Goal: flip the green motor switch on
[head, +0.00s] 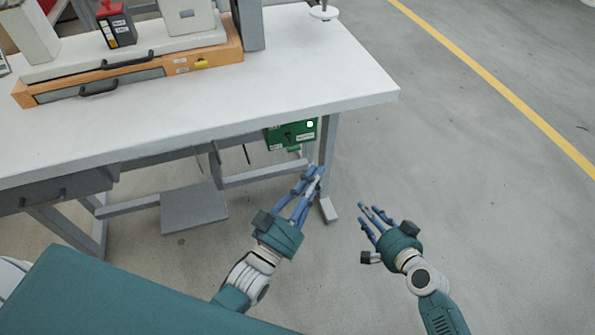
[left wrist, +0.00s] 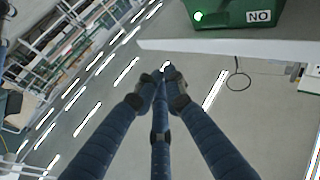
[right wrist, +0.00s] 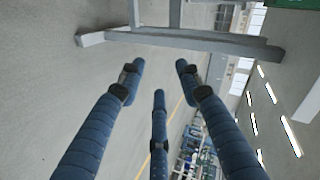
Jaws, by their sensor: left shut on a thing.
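The green motor switch box (head: 292,134) hangs under the table's front edge near its right leg. It has a dark lever, pale labels and a bright lamp. In the left wrist view the green box (left wrist: 240,14) shows at the top right, with a lit green-white lamp and a label. My left gripper (head: 318,169) is just below and right of the box, apart from it. Its fingertips are drawn together, and what is between them cannot be made out. My right gripper (head: 368,212) is further right over the floor, open and empty, its fingers spread in the right wrist view (right wrist: 160,75).
The white table (head: 230,85) carries an orange-based machine (head: 130,75) and a red-topped box (head: 117,28) at the far left. A grey table leg (head: 326,150) stands close to my left fingers. A pedal plate (head: 194,207) is underneath. The floor to the right is clear.

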